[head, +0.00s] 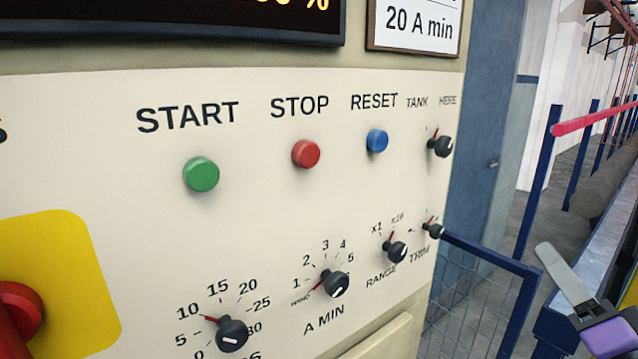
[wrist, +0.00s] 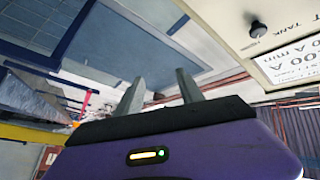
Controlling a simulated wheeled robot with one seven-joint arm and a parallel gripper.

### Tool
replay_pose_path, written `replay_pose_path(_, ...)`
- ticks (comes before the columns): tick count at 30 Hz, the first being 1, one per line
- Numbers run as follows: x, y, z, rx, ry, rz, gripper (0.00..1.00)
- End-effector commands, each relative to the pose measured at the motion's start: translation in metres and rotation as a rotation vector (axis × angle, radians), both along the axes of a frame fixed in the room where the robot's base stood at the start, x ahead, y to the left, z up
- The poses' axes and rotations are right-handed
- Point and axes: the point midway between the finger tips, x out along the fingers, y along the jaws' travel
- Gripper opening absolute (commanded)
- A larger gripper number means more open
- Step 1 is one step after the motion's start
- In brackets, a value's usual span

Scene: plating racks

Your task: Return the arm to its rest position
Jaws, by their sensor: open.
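My gripper (head: 586,292) shows at the lower right edge of the head view, with a purple body and grey fingers, partly cut off by the frame. It is to the right of the control panel (head: 250,240) and apart from it, in front of the blue rail area. In the wrist view my gripper (wrist: 160,82) has two grey fingers standing apart with nothing between them. Its purple body carries a small yellow and green light. Most of my arm is out of view.
The panel holds a green START button (head: 201,174), a red STOP button (head: 306,154), a blue RESET button (head: 377,141) and several black knobs. A red knob on a yellow plate (head: 75,290) is at the left. A blue mesh barrier (head: 470,300) and pink-topped railing (head: 590,119) stand right.

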Motion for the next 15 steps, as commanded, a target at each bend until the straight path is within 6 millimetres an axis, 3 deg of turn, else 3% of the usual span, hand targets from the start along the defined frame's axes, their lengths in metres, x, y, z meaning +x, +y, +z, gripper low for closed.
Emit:
replay_pose_path(1,-0.009,0.001,-0.019,-0.012,0.011,-0.044,0.45)
replay_pose_path(6,-0.046,0.006,-0.069,-0.102,0.039,-0.196,0.45)
replay_pose_path(15,-0.128,0.039,-0.139,-0.319,0.131,-0.334,0.45)
